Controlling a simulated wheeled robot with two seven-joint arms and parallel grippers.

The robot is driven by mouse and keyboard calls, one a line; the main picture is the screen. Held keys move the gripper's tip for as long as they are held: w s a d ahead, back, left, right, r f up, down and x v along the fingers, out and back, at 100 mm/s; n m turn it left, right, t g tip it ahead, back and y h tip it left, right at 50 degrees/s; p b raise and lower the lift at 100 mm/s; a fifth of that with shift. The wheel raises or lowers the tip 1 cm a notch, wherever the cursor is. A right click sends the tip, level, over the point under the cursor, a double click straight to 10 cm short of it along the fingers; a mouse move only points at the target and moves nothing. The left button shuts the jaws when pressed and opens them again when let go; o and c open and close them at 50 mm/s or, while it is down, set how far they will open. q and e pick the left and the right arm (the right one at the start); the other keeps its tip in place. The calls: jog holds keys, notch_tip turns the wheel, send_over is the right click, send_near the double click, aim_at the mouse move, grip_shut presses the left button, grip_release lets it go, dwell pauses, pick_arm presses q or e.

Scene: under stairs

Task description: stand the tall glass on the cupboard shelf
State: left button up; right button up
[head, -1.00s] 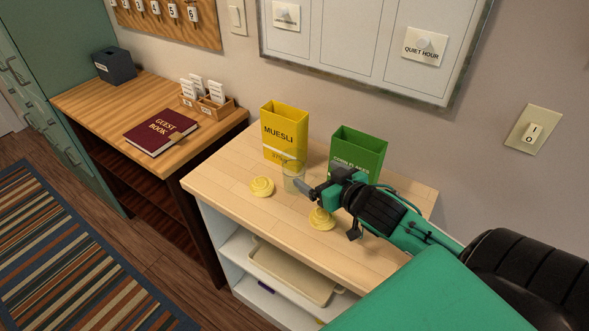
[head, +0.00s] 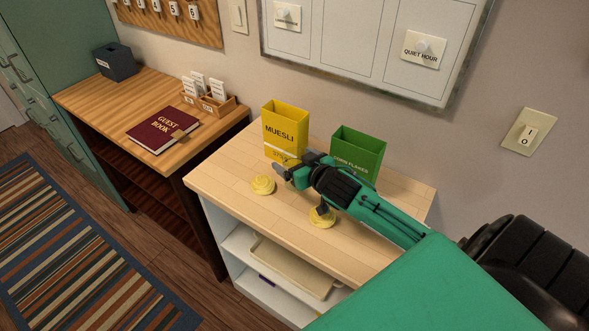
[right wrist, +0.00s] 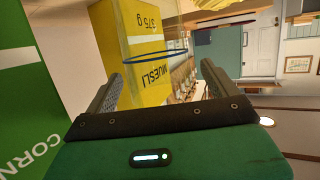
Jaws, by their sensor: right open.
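The tall glass is clear and shows in the right wrist view by its dark blue rim (right wrist: 155,63), in front of the muesli box and between my open fingers. In the head view it is almost wholly hidden behind my right gripper (head: 281,173). The right gripper's fingers (right wrist: 160,82) are apart, one on each side of the glass; I cannot tell whether they touch it. The white cupboard has a pale wooden top (head: 226,181) and an open front with a shelf (head: 237,243) under the top. My left gripper is not in view.
A yellow muesli box (head: 284,131) and a green corn flakes box (head: 357,152) stand behind the gripper. Two yellow round objects, one left (head: 263,185) and one under my arm (head: 322,218), sit on the top. A beige tray (head: 290,268) occupies much of the shelf.

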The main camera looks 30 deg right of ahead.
jog(key=shift+w+f, duration=0.15)
jog(key=shift+w, duration=0.15)
jog(key=c, duration=1.4)
jog(key=shift+c, duration=0.6)
jog(key=shift+r, duration=0.2)
